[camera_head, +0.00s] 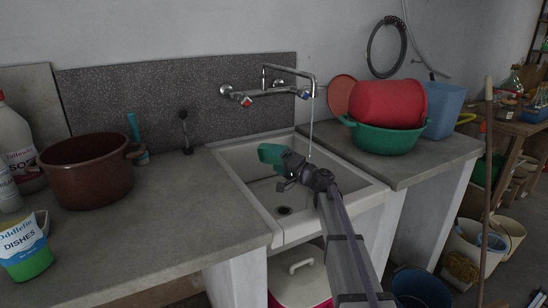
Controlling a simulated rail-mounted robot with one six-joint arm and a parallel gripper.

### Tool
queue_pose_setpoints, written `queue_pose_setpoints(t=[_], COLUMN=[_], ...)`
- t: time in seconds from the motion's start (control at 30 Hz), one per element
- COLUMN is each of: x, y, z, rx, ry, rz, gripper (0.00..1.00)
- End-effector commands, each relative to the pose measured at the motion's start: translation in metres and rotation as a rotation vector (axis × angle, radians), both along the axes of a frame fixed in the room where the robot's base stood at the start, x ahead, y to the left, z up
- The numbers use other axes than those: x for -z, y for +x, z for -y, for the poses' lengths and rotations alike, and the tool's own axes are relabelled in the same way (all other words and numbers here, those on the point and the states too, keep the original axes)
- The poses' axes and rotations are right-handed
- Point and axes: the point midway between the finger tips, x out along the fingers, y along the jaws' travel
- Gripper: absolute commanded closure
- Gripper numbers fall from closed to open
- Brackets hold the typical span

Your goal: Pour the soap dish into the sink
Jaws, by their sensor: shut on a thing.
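The soap dish (268,154) is a small green piece at the end of my arm, above the sink. It looks tilted, but its inside and contents cannot be made out. My gripper (284,163) is shut on the soap dish, reaching in from the front right. The white sink (254,216) is set between two grey counters, with a dark drain (284,210) in its basin. Part of the basin is hidden behind my arm.
The wall tap (305,88) hangs over the sink, with a thin line like running water below its spout. A green basin (382,138) and red tub (388,103) occupy the right counter.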

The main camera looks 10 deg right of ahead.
Motion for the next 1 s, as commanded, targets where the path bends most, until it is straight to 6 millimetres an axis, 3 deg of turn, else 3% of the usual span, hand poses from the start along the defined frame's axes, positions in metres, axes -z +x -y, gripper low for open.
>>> queue_pose_setpoints(t=[0.23,0.47,0.6,0.83,1.0], x=[-0.011,-0.017,-0.010,0.003,0.013], y=[0.007,0.028,0.050,0.073,0.096], z=[0.003,0.008,0.018,0.028,0.039], rx=[0.001,0.005,0.005,0.004,0.004], ry=[0.065,0.254,0.317,0.544,0.638], rz=[-0.142,-0.559,-0.696,-1.198,-1.397], gripper=[0.43,0.43,0.43,0.43,0.43])
